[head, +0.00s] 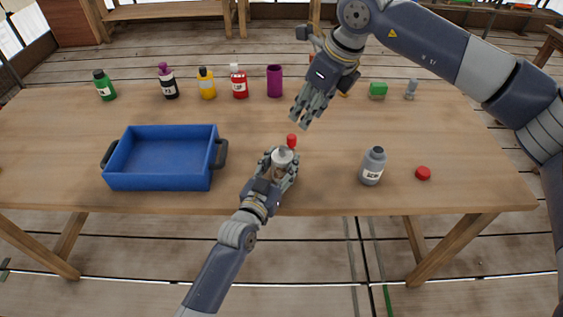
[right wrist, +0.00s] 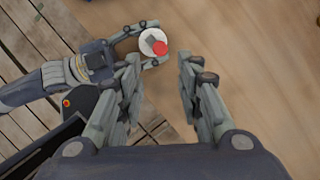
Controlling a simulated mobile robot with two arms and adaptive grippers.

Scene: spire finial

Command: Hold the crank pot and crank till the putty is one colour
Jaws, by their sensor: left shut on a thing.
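The crank pot (head: 283,157) stands near the table's front edge, with a pale grey top and a red crank knob (head: 292,141) on its far side. It also shows in the right wrist view (right wrist: 147,37), with the red knob (right wrist: 160,48) over its top. My left gripper (head: 284,170) is shut around the pot's body. My right gripper (head: 304,118) is above the table, up and right of the knob. In the right wrist view its fingers (right wrist: 158,75) are apart with nothing between them. The putty is not visible.
A blue tray (head: 163,184) with dark handles stands left of the pot. A grey bottle (head: 372,166) and a red cap (head: 423,173) are on the right. Several coloured bottles and a purple cup (head: 274,81) line the back. Bare tabletop lies between.

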